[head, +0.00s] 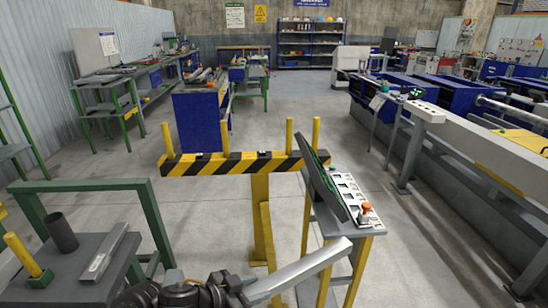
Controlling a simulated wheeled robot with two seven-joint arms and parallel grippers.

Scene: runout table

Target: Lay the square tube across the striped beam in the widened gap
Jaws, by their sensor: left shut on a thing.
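The square tube (312,267) is a light grey metal bar at the bottom centre. My left gripper (236,288), black, is shut on its near-left end. The tube slants up to the right, its far end in front of the control stand. The striped beam (235,166), yellow and black, runs crosswise ahead on a yellow post, apart from the tube. Several yellow pegs rise along the beam. The space between the second peg (224,135) and third peg (289,135) looks widest and holds no tube. My right gripper is out of view.
A control stand (352,200) with a dark screen and an orange-red button stands right of the beam. A grey-topped table (60,285) at lower left holds a dark pipe (62,232) and a short metal bar (103,252). A grey machine rail lies at right.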

